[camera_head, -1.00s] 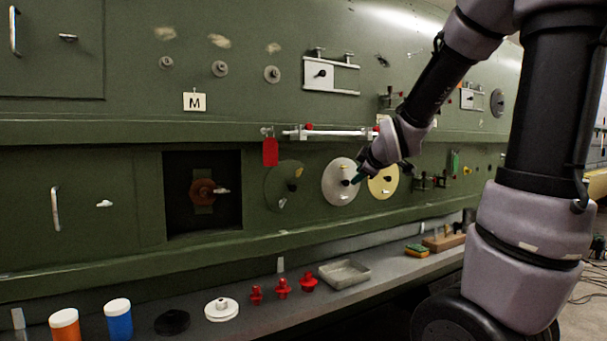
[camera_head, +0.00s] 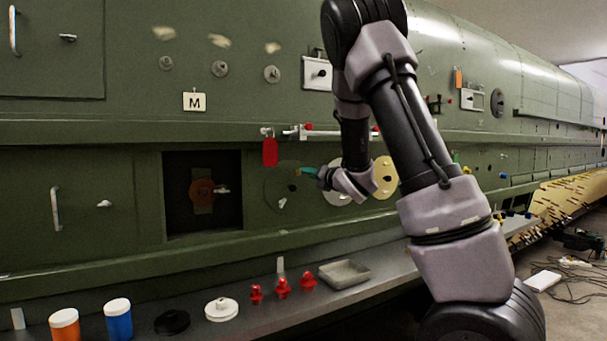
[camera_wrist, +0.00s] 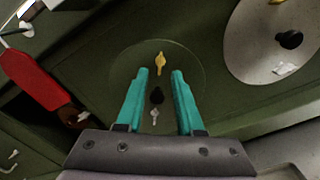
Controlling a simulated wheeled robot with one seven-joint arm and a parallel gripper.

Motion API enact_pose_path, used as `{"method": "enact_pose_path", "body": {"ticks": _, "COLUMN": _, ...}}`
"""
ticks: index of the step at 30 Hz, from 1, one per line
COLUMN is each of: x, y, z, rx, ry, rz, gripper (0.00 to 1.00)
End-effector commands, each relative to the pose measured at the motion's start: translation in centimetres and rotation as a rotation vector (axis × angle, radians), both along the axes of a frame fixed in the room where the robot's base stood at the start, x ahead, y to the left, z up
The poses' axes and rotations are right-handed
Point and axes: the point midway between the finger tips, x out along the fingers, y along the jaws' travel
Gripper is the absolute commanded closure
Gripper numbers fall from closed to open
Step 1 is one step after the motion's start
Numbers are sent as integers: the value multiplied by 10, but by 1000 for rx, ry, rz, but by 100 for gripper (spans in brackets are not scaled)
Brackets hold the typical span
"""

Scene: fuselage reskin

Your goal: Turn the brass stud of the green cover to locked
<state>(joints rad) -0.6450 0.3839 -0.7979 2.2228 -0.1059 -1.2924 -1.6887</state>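The green cover (camera_head: 273,188) is a round disc on the green fuselage wall. It fills the middle of the wrist view (camera_wrist: 125,72). Its brass stud (camera_wrist: 160,61) shows there as a small yellow wing, standing nearly upright in the picture, with a black knob (camera_wrist: 157,95) and a silver-coloured stud (camera_wrist: 154,114) below it. My gripper (camera_wrist: 160,72) has teal fingers spread apart with nothing between them. In the wrist view the tips lie either side of and just below the brass stud; the gap in depth is unclear. In the head view my gripper (camera_head: 308,172) is at the cover's right edge.
A pale grey disc (camera_wrist: 262,45) is beside the cover, with a cream disc (camera_head: 386,178) further right. A red tag (camera_head: 270,152) hangs at upper left. Below is a shelf with a tray (camera_head: 344,273) and red knobs (camera_head: 282,289). A dark recess (camera_head: 232,205) lies left.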

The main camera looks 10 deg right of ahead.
Motion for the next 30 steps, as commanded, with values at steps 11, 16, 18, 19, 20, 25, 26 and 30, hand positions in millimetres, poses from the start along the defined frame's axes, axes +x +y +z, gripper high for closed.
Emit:
{"method": "enact_pose_path", "body": {"ticks": 11, "x": 47, "y": 15, "z": 0, "rx": 1, "ry": 1, "rz": -1, "gripper": 64}}
{"method": "enact_pose_path", "body": {"ticks": 16, "x": 50, "y": 16, "z": 0, "rx": 2, "ry": 0, "rz": -1, "gripper": 64}}
{"method": "enact_pose_path", "body": {"ticks": 18, "x": 50, "y": 16, "z": 0, "rx": 2, "ry": 0, "rz": -1, "gripper": 64}}
{"method": "enact_pose_path", "body": {"ticks": 19, "x": 49, "y": 16, "z": 0, "rx": 3, "ry": 1, "rz": -1, "gripper": 64}}
{"method": "enact_pose_path", "body": {"ticks": 20, "x": 49, "y": 16, "z": 0, "rx": 3, "ry": 1, "rz": -1, "gripper": 64}}
{"method": "enact_pose_path", "body": {"ticks": 25, "x": 49, "y": 16, "z": 0, "rx": 2, "ry": 1, "rz": -1, "gripper": 100}}
{"method": "enact_pose_path", "body": {"ticks": 26, "x": 49, "y": 16, "z": 0, "rx": 2, "ry": 1, "rz": -1, "gripper": 100}}
{"method": "enact_pose_path", "body": {"ticks": 30, "x": 49, "y": 16, "z": 0, "rx": 4, "ry": 2, "rz": -1, "gripper": 100}}
